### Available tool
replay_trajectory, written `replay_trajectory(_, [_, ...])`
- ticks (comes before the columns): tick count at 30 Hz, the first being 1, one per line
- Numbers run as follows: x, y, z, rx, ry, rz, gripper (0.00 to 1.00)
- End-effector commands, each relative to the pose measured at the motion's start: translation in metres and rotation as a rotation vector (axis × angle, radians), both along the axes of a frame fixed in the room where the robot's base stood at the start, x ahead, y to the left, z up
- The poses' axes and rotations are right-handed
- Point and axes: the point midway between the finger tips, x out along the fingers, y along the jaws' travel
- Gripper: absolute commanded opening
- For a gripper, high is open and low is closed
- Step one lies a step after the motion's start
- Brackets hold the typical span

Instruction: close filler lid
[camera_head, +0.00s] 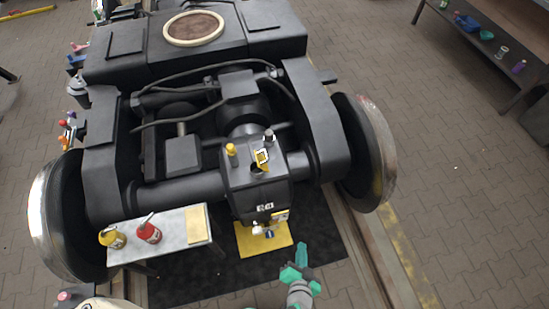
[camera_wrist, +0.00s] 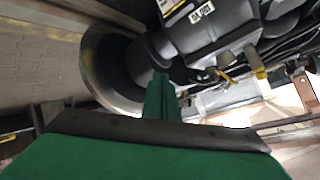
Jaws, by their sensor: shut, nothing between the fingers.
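The dark gearbox housing (camera_head: 257,192) sits in the middle of the bogie, with a yellow-edged upright flap (camera_head: 262,157) on its top. This flap looks like the filler lid standing open, but it is too small to be sure. A yellow cap (camera_head: 230,149) and a dark knob (camera_head: 269,136) stand beside it. My gripper (camera_head: 301,248) is low in front of the housing and to its right, apart from it. Its green fingers (camera_wrist: 161,85) are together and empty in the wrist view, where the housing (camera_wrist: 222,25) shows upside down beyond them; the flap cannot be made out there.
A small bench (camera_head: 165,236) at left front holds a yellow can (camera_head: 112,238) and a red can (camera_head: 149,233). A yellow mat (camera_head: 263,239) lies below the housing. Large wheels (camera_head: 362,150) flank the frame. The floor to the right is clear up to a workbench (camera_head: 490,45).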

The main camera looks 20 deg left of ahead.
Motion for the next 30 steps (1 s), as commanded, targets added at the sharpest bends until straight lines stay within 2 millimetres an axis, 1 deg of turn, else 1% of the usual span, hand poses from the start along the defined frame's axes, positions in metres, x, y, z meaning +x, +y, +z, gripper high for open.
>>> replay_trajectory(1, [0.021,0.004,-0.008,0.051,0.01,0.009,0.0])
replay_trajectory(4, [0.054,0.015,-0.02,0.161,0.033,0.039,0.0])
replay_trajectory(6, [0.079,0.024,-0.023,0.24,0.04,0.065,0.0])
replay_trajectory(8, [0.101,0.034,-0.021,0.31,0.042,0.092,0.0])
replay_trajectory(9, [0.116,0.04,-0.018,0.357,0.041,0.113,0.0])
replay_trajectory(11, [0.139,0.049,-0.011,0.428,0.034,0.146,0.0])
replay_trajectory(12, [0.154,0.056,-0.004,0.475,0.027,0.171,0.0])
replay_trajectory(14, [0.174,0.064,0.008,0.542,0.012,0.208,0.0])
replay_trajectory(15, [0.187,0.07,0.018,0.586,0.002,0.232,0.0])
replay_trajectory(18, [0.214,0.081,0.042,0.679,-0.029,0.291,0.0])
replay_trajectory(21, [0.232,0.088,0.062,0.745,-0.057,0.338,0.0])
replay_trajectory(24, [0.242,0.093,0.076,0.787,-0.076,0.368,0.0])
replay_trajectory(27, [0.249,0.095,0.082,0.806,-0.086,0.382,0.0])
replay_trajectory(30, [0.254,0.101,0.083,0.811,-0.087,0.385,0.0])
